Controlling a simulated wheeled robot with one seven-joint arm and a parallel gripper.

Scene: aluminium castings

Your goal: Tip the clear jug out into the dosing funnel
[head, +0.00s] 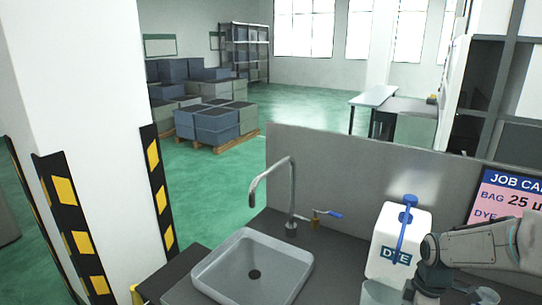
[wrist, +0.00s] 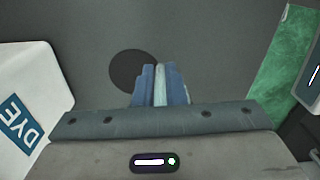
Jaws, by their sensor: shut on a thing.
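The clear jug (head: 380,293) shows at the bottom edge of the head view, just left of my gripper (head: 424,296) and in front of the white DYE container. Its lower part is cut off, and I cannot tell its contents. In the wrist view my gripper (wrist: 160,88) has its blue-grey fingers close together on a thin pale strip, which looks like the jug's handle. The jug's body is hard to make out there. I cannot identify the dosing funnel in either view.
The white DYE container (head: 385,236) with a blue top stands behind the jug; it also shows in the wrist view (wrist: 18,105). A sink (head: 235,282) with a tap (head: 291,190) lies to the left. A low grey partition (head: 340,172) backs the counter. A dark round patch (wrist: 134,71) lies beyond my fingers.

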